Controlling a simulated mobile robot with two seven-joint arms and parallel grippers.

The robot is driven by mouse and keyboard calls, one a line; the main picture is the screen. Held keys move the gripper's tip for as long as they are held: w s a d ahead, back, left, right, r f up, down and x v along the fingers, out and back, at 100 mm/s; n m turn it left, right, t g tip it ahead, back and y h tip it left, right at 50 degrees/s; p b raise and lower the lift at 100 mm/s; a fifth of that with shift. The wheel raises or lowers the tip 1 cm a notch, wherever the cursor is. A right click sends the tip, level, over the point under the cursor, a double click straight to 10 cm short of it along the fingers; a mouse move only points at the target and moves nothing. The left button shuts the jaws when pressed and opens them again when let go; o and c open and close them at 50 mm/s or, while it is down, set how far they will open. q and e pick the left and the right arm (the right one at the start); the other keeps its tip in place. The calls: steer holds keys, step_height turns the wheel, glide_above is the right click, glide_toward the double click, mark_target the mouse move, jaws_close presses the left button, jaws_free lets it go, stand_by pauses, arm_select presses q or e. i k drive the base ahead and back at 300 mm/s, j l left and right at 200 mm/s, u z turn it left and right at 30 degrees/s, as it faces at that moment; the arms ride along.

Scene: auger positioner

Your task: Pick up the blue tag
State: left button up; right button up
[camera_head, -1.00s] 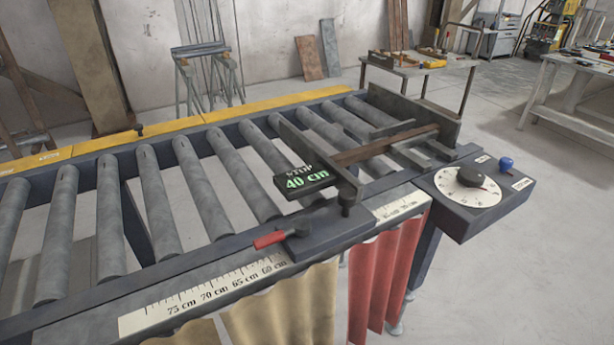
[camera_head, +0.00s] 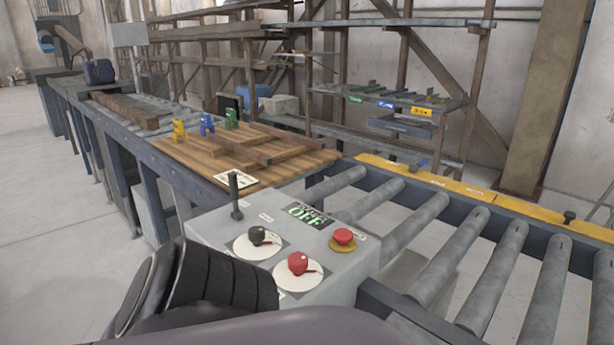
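A small blue upright piece (camera_head: 207,124), which looks like the blue tag, stands on the wooden table top (camera_head: 190,158). It is between a similar yellow piece (camera_head: 179,131) on its left and a green one (camera_head: 231,118) on its right. Its exact shape is too small to tell. Part of my own arm, dark and ribbed, fills the bottom left of the view. Neither of my grippers shows.
A grey control box (camera_head: 330,285) with a lever, knobs and a red button (camera_head: 343,236) stands in front of the wooden table. Rollers (camera_head: 415,222) run to the right. Shelves behind hold coloured labelled trays (camera_head: 385,104). Wooden beams (camera_head: 240,148) lie on the table.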

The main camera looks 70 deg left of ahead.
mark_target(205, 118)
steer(key=u, duration=1.5)
steer(key=j+u, duration=0.5)
steer(key=i+j, duration=0.1)
steer(key=j, duration=0.3)
steer(key=i+j, duration=0.15)
steer(key=j, duration=0.3)
steer(key=i+j, duration=0.55)
steer(key=i, duration=0.05)
